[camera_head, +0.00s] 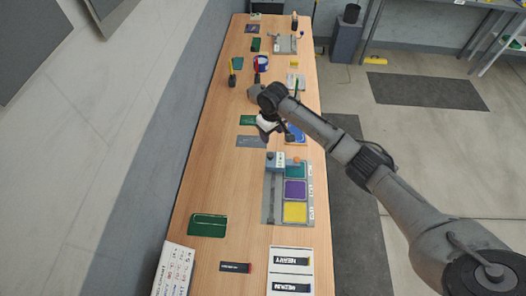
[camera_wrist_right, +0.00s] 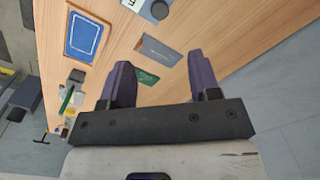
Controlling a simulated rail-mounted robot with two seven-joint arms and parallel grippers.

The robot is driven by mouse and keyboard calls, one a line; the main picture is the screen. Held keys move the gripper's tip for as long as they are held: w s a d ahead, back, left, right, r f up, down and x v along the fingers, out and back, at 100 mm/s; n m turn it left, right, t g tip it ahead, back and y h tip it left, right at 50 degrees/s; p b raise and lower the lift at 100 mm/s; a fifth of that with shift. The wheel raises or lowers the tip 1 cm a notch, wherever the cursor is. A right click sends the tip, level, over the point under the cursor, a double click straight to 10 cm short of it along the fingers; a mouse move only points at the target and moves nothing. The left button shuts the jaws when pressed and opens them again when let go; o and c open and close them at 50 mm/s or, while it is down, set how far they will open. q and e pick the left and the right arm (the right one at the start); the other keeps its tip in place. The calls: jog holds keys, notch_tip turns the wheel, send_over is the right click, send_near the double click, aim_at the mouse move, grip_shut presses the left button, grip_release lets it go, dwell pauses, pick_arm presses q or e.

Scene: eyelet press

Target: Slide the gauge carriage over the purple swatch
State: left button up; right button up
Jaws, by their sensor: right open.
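The gauge board (camera_head: 268,212) lies on the wooden table with teal (camera_head: 296,172), purple (camera_head: 295,189) and yellow (camera_head: 295,211) swatches in a column. The gauge carriage (camera_head: 279,159), a blue-grey and white block, sits at the board's far end by the teal swatch, apart from the purple one, which is uncovered. My right gripper (camera_head: 266,131) is above the table beyond the carriage, not touching it. In the right wrist view my right gripper (camera_wrist_right: 161,82) has its fingers wide apart with nothing between them. My left gripper is not in view.
Near the gripper lie a grey card (camera_head: 251,141), a green card (camera_head: 247,120) and a blue card (camera_head: 296,134). A green pad (camera_head: 208,225) and a dark labelled strip (camera_head: 235,267) lie nearer. Several items stand at the far end. Bare wood (camera_head: 235,180) lies left of the board.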

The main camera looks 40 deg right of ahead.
aim_at(270, 155)
notch_tip(270, 155, down, 14)
jog(key=shift+r, duration=0.25)
dwell(0.3)
grip_shut()
dwell(0.5)
